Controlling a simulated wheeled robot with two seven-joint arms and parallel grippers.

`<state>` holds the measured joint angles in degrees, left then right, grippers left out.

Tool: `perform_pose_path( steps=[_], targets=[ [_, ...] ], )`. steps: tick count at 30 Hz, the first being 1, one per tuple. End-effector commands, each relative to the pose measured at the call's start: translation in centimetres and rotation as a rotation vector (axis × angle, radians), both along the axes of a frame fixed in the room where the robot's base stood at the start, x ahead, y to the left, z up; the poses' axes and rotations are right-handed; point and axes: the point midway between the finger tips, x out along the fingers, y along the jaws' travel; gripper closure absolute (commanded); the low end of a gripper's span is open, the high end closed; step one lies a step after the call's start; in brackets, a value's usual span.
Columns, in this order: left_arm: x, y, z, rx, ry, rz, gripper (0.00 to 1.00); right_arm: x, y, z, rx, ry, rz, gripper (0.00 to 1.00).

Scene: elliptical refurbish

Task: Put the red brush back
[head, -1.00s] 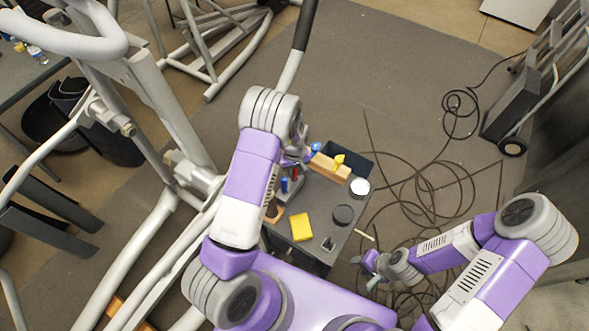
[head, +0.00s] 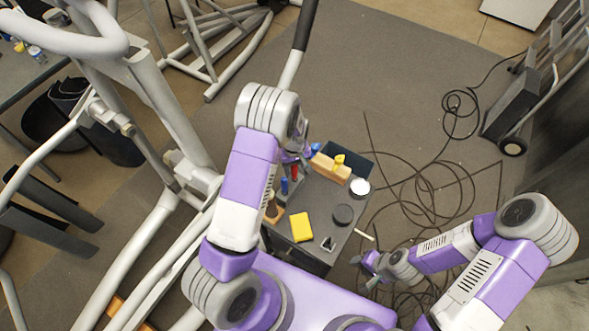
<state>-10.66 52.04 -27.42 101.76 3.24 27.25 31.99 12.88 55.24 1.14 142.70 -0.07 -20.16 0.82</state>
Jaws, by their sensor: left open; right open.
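A small red item (head: 295,172), which looks like the red brush, is near the far left of the small dark cart top (head: 322,212). It is partly hidden by my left arm. A blue item (head: 284,187) stands beside it. A wooden block (head: 329,169) lies along the far side, with a yellow piece (head: 339,160) and a blue piece (head: 316,147) on it. My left gripper (head: 297,156) is open, close to the red item; its fingertips are largely hidden, and I cannot tell whether they touch it. My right gripper (head: 368,262) is open and empty, right of the cart.
A yellow box (head: 301,227), a dark round disc (head: 343,214), a white-topped jar (head: 360,188) and a brown item (head: 273,210) are on the cart. A dark bin (head: 346,165) is behind the block. The elliptical's frame (head: 160,105) stands left. Black cables (head: 430,195) lie right.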

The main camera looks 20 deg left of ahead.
Motion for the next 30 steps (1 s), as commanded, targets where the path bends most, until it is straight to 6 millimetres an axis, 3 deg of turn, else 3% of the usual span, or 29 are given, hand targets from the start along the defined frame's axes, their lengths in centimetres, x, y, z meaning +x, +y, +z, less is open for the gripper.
perform_pose_path(
  steps=[6, 12, 18, 30],
  targets=[
    [0.1, 0.0, 5.1, 0.0, -0.006, 0.0, 0.48, 0.0, 0.0, 0.0, 0.0, 0.0, 0.0, 0.57],
    [0.0, 0.0, 8.4, 0.0, -0.001, 0.0, 0.48, 0.0, 0.0, 0.0, 0.0, 0.0, 0.0, 0.57],
    [0.0, 0.0, 9.7, 0.001, 0.001, 0.0, 0.48, 0.0, 0.0, 0.0, 0.0, 0.0, 0.0, 0.57],
    [0.0, 0.0, 9.7, 0.001, 0.001, 0.0, 0.48, 0.0, 0.0, 0.0, 0.0, 0.0, 0.0, 0.57]
  ],
)
